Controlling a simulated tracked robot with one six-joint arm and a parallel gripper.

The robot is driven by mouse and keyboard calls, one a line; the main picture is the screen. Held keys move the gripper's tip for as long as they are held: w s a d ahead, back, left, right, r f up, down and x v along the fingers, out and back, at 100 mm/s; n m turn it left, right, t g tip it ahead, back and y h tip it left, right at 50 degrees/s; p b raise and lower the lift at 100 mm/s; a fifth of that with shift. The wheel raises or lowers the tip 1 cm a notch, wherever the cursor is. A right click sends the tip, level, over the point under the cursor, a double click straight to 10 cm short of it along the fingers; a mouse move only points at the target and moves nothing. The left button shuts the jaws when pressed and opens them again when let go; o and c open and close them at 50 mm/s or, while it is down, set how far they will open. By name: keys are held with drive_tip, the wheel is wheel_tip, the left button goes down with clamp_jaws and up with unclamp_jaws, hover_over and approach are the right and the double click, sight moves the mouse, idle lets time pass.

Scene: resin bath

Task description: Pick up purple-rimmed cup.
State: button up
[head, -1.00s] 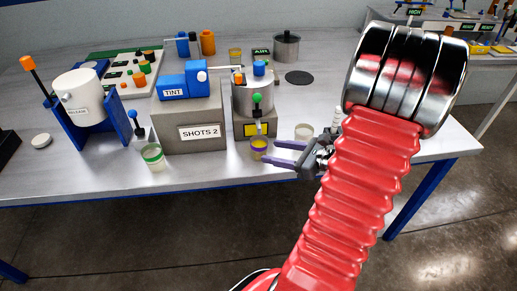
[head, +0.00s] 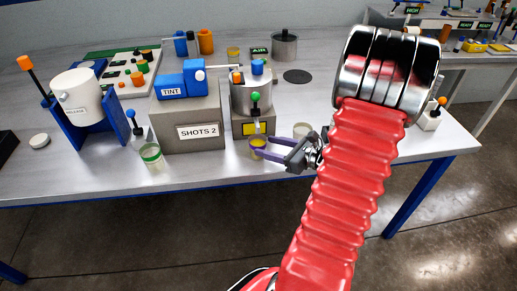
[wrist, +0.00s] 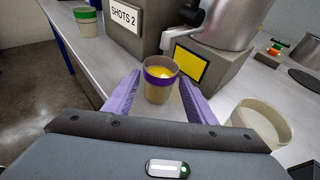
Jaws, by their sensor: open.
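The purple-rimmed cup (head: 258,147) holds yellow liquid and stands upright on the table, in front of the metal pot's stand. In the wrist view the cup (wrist: 160,82) sits between the tips of my purple fingers. My gripper (head: 267,148) is open, with one finger on each side of the cup. In the wrist view the gripper (wrist: 158,92) shows a small gap to the cup; I cannot tell whether either finger touches it.
A pale cup (wrist: 262,122) stands close to the right finger. A green-rimmed cup (head: 152,155) stands to the left, by the SHOTS 2 block (head: 188,122). The metal pot (head: 252,98) with its spout is just behind the purple-rimmed cup. The table's front edge is near.

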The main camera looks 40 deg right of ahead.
sight(252, 139)
drive_tip(key=shift+x, duration=1.75)
drive_tip(key=shift+x, duration=2.75)
drive_tip(key=shift+c, duration=0.2)
drive_tip(key=c, duration=0.6)
drive_tip(key=shift+c, duration=0.2)
drive_tip(key=shift+r, duration=0.8)
drive_tip(key=s+d, duration=0.3)
drive_tip(key=s, duration=1.4)
drive_tip(key=shift+s+d, duration=0.15)
drive_tip(key=shift+s, duration=0.2)
